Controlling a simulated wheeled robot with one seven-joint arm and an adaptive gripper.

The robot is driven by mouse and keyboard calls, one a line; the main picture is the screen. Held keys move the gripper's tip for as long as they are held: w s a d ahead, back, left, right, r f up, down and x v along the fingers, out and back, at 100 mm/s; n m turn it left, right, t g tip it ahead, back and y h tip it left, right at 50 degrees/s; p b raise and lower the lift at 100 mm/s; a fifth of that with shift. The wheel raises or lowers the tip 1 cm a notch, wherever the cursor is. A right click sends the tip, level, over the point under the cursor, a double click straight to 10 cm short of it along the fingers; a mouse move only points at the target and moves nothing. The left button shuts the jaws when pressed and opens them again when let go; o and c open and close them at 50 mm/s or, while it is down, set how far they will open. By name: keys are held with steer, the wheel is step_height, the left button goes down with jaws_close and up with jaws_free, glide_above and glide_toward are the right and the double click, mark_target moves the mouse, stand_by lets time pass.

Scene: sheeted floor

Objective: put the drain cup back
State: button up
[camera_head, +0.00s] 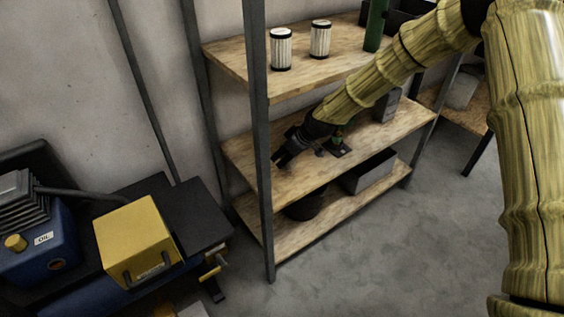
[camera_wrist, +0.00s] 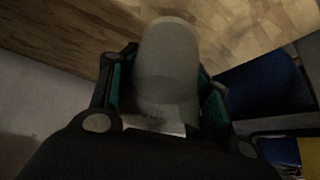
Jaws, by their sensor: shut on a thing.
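The drain cup (camera_wrist: 168,70) is a smooth, grey, rounded cup in the middle of the wrist view. My gripper (camera_wrist: 162,82) is shut on it, with a green-padded finger on either side. In the head view my gripper (camera_head: 284,157) is over the left part of the rack's middle shelf (camera_head: 262,184), beside the front post. I cannot make out the cup in the head view. In the wrist view, wooden board shows behind the cup; I cannot tell whether the cup touches it.
A grey post (camera_head: 260,150) stands close to my gripper. A small green-and-dark fitting (camera_head: 340,147) and a grey box (camera_head: 386,106) are on the middle shelf. White filters (camera_head: 281,49) stand above. A blue compressor (camera_head: 40,222) and yellow box (camera_head: 135,238) are at left. Floor at right is clear.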

steer(key=shift+w+a, duration=0.35)
steer(key=shift+a, duration=0.1)
steer(key=shift+f, duration=1.75)
steer(key=shift+f, duration=0.15)
steer(key=o, duration=1.1)
steer(key=v, duration=1.2)
steer(key=shift+p, duration=0.35)
